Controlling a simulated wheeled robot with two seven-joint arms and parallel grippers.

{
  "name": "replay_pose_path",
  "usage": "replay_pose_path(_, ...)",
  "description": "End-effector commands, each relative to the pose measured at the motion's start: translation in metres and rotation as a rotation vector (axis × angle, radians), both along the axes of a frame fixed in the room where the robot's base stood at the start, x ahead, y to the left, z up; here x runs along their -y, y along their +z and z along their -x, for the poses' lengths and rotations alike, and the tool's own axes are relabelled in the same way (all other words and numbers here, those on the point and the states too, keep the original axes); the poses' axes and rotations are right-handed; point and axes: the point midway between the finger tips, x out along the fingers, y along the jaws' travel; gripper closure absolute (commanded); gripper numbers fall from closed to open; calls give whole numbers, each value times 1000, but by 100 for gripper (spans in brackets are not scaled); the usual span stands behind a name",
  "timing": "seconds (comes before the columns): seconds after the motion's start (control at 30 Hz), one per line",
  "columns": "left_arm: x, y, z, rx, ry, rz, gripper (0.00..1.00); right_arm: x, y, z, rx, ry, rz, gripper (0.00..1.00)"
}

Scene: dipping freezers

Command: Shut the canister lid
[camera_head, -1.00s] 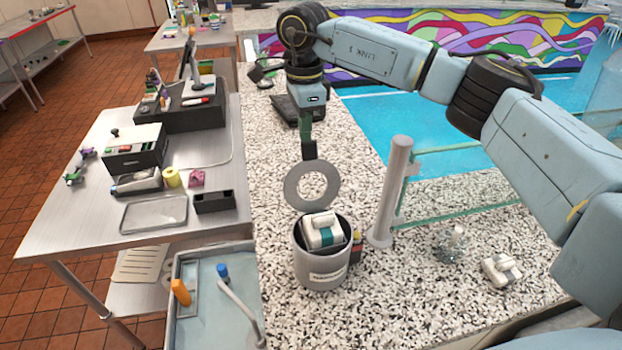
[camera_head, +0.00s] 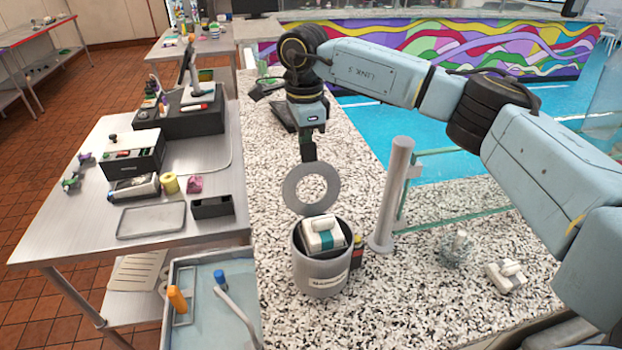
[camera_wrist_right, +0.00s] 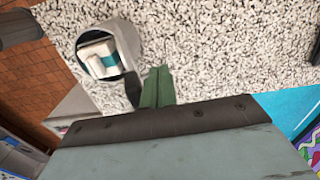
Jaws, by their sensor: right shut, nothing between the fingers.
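The grey canister (camera_head: 318,275) stands upright on the speckled counter with its mouth open. A white item with a teal band (camera_head: 324,236) sits inside it; both the canister (camera_wrist_right: 134,50) and the item (camera_wrist_right: 98,56) show in the right wrist view. The ring-shaped lid (camera_head: 291,190) stands raised at the canister's far rim. My right gripper (camera_head: 308,150) is shut and empty, just behind the top of the lid. In the right wrist view its green fingers (camera_wrist_right: 157,88) are together beside the dark, edge-on lid (camera_wrist_right: 132,89). Whether they touch it I cannot tell. My left gripper is out of view.
A grey post (camera_head: 391,195) with a glass panel stands right of the canister. A small bottle (camera_head: 357,251) is close against its right side. A white item (camera_head: 506,277) lies further right. A blue tray-topped cart (camera_head: 205,325) is at the front left.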

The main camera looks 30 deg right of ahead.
Motion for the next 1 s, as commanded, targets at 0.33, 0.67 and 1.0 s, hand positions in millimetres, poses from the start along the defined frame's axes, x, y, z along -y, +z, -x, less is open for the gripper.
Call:
replay_pose_path(0.33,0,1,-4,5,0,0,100,-2,3,10,-1,0,0,100)
replay_pose_path(0.67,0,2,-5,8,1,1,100,-5,7,27,0,0,-1,100)
replay_pose_path(1.0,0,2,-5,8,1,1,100,-6,7,28,-1,0,-1,100)
